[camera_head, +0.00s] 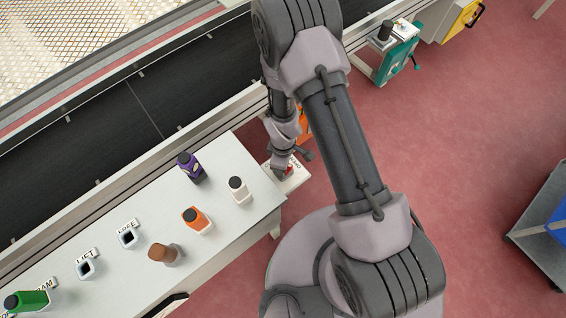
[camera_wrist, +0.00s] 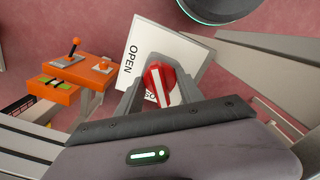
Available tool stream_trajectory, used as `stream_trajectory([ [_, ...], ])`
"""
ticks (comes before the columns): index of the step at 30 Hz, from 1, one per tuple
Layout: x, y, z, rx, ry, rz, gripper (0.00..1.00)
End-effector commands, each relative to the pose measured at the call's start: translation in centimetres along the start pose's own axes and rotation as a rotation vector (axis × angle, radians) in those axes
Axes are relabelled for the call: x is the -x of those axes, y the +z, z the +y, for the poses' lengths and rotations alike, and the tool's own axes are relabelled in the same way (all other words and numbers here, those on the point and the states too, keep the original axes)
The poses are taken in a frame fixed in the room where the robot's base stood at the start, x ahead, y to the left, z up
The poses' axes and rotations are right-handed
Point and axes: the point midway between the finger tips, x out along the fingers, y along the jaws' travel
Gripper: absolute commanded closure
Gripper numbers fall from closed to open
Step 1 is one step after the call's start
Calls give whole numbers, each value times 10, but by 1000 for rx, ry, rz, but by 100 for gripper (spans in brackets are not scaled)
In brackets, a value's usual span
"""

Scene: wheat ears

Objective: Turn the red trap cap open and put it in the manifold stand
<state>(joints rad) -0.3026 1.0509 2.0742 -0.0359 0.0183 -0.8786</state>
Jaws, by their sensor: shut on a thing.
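The red cap (camera_wrist: 157,78) is a round red knob with a white stripe, set on a white plate (camera_wrist: 134,40). The plate carries the word OPEN along its left side in the wrist view; another label beside the knob is mostly hidden. My gripper (camera_wrist: 160,84) is shut on the red cap, one finger on each side. The stripe points down and slightly right in that view, not toward OPEN. In the head view my gripper (camera_head: 284,170) is at the plate (camera_head: 297,178) beside the table's right end. I cannot pick out a manifold stand for sure.
A white table (camera_head: 130,205) holds several bottles, including purple (camera_head: 190,168), orange (camera_head: 196,220) and green (camera_head: 27,301), and labelled square holders (camera_head: 128,236). A dark conveyor (camera_head: 140,105) runs behind it. An orange stand (camera_wrist: 75,72) with a lever is close by.

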Motion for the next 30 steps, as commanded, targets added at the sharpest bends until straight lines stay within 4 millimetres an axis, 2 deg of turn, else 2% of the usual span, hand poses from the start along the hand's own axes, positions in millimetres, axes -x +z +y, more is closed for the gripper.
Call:
stream_trajectory([
  [4, 0, 0, 0, 9, -1, -1, 100],
  [8, 2, 1, -1, 100, -3, -2, 100],
  [12, 0, 0, 0, 474, -1, 0, 100],
  [15, 0, 0, 0, 605, -1, 0, 100],
  [22, 0, 0, 0, 625, -1, 0, 100],
  [24, 0, 0, 0, 766, -1, 0, 100],
  [25, 0, 0, 0, 782, -1, 0, 100],
  [30, 0, 0, 0, 773, 0, 0, 100],
])
